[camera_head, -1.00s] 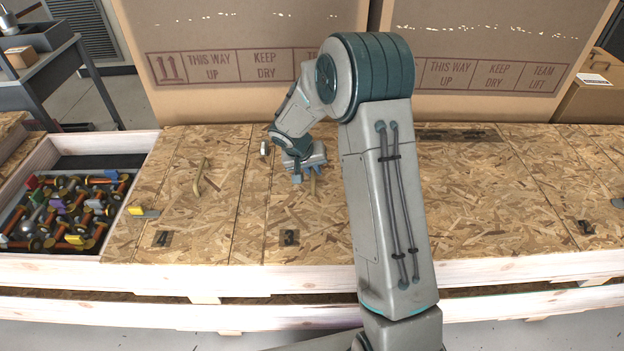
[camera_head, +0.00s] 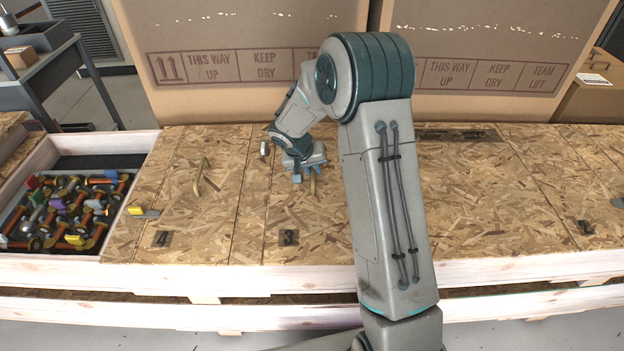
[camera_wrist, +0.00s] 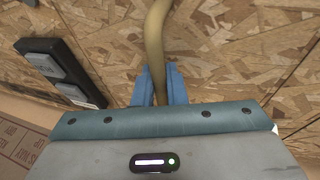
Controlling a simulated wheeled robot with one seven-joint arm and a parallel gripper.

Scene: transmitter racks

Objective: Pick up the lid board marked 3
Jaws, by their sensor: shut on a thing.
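The lid board marked 3 (camera_head: 290,215) is a chipboard panel lying flat in the crate, with its dark number plate (camera_head: 289,238) near the front edge. A tan handle (camera_wrist: 154,40) rises from the board in the wrist view. My gripper (camera_head: 306,176) is over the board, its blue fingers (camera_wrist: 158,85) shut on the handle from both sides. My arm covers the right part of the board in the head view.
To the left is a neighbouring lid board (camera_head: 190,205) with its own handle (camera_head: 202,178). An open compartment of tools (camera_head: 65,212) lies further left. Large cardboard boxes (camera_head: 250,50) stand behind the crate.

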